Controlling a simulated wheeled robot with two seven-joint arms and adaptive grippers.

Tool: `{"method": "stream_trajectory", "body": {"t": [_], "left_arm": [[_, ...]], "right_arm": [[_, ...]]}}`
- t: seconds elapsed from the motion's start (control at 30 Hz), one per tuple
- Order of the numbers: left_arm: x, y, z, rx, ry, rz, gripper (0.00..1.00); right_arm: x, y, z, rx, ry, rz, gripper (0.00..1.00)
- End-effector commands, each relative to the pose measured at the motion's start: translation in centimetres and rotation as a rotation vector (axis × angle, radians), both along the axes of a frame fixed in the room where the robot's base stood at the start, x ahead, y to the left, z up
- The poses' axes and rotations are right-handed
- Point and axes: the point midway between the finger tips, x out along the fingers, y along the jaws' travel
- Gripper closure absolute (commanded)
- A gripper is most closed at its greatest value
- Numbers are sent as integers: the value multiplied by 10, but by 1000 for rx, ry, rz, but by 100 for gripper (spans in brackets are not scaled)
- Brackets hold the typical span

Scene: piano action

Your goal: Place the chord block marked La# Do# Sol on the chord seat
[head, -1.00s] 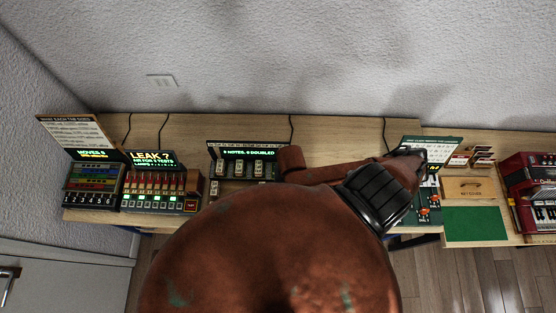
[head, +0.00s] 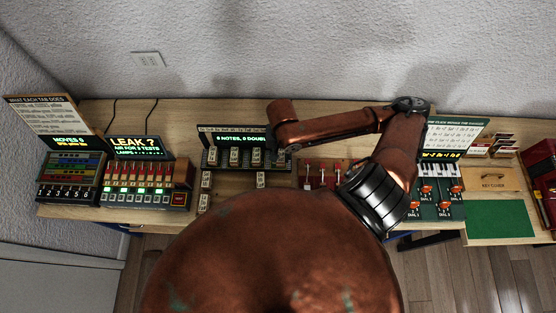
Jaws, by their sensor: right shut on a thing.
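The chord station is a dark rack (head: 222,160) under a lit display (head: 236,138) reading about notes doubled, partly covered by my arm. Small pale blocks stand in the rack, such as one at its left (head: 235,155) and one to its right (head: 256,155). More pale blocks lie in front, at left (head: 207,180) and at right (head: 261,180). Their markings are too small to read, so I cannot tell which is La# Do# Sol or which place is the chord seat. My right gripper (head: 277,148) is at the rack's right end, shut on a block mostly hidden by the hand. My left gripper is out of view.
The leak tester (head: 140,200) and tab station (head: 68,190) stand at left. Red levers (head: 325,174) are right of the rack, beside my arm. A dial board (head: 430,208), key cover (head: 492,179) and green mat (head: 498,218) are farther right.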

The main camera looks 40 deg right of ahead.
Motion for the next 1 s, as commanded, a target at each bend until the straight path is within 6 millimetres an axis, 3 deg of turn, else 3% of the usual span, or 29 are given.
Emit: {"method": "stream_trajectory", "body": {"t": [0.03, 0.2, 0.37, 0.6, 0.97, 1.0], "left_arm": [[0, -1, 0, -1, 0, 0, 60], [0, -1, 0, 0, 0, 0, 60], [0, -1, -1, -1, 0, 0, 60], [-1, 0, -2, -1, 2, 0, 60], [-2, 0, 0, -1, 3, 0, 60], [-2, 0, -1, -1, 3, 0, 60]], "right_arm": [[7, -4, -11, 0, 6, -6, 100], [20, -9, -26, 0, 3, -4, 100], [26, -12, -34, 0, 3, -3, 100], [27, -13, -64, -1, 3, -2, 100], [27, -12, -68, 0, 3, -2, 100], [27, -13, -68, -1, 2, -1, 75]]}}
